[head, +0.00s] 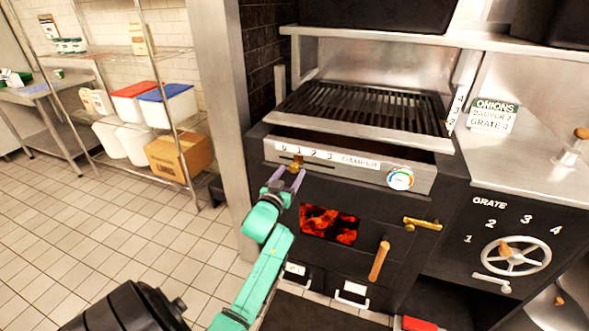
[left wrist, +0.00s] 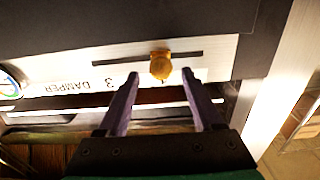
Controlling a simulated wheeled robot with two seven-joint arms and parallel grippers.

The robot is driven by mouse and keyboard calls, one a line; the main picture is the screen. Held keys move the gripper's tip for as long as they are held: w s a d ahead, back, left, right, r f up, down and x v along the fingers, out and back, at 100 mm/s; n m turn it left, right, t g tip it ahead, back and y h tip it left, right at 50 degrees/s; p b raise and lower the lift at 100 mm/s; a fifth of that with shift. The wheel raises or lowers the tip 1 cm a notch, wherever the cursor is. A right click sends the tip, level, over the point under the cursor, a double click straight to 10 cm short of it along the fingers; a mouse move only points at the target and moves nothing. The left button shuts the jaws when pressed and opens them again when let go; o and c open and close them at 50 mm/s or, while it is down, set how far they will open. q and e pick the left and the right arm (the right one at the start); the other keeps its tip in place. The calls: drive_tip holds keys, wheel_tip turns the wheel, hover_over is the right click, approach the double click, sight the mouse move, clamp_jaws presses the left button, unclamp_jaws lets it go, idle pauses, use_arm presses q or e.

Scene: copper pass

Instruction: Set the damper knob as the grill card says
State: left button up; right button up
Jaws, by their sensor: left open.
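The brass damper knob (head: 297,162) sits in a slot under the 0–3 scale of the damper plate (head: 350,160), near the 1. The left wrist view also shows the knob (left wrist: 160,67), with its plate upside down and some numbers hidden by the fingers. My left gripper (head: 287,178) is open in front of the knob. In the left wrist view its fingertips (left wrist: 159,74) lie to either side of the knob, with gaps on both sides. The grill card (head: 493,115) reads ONIONS, DAMPER and GRATE 4; its damper number is too small to read surely.
The grill grate (head: 365,106) is above the damper plate, and a round gauge (head: 400,179) is at the plate's right end. Below are a glowing fire window (head: 330,225) and a wooden door handle (head: 379,261). The grate wheel (head: 516,257) is at right. A storage shelf stands left.

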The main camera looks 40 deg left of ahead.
sight(293, 169)
use_arm(q)
drive_tip(key=x, duration=0.3)
drive_tip(key=shift+w+a+f, duration=0.1)
drive_tip(key=shift+w+a, duration=0.15)
drive_tip(key=shift+w, duration=0.05)
clamp_jaws()
idle(1.1)
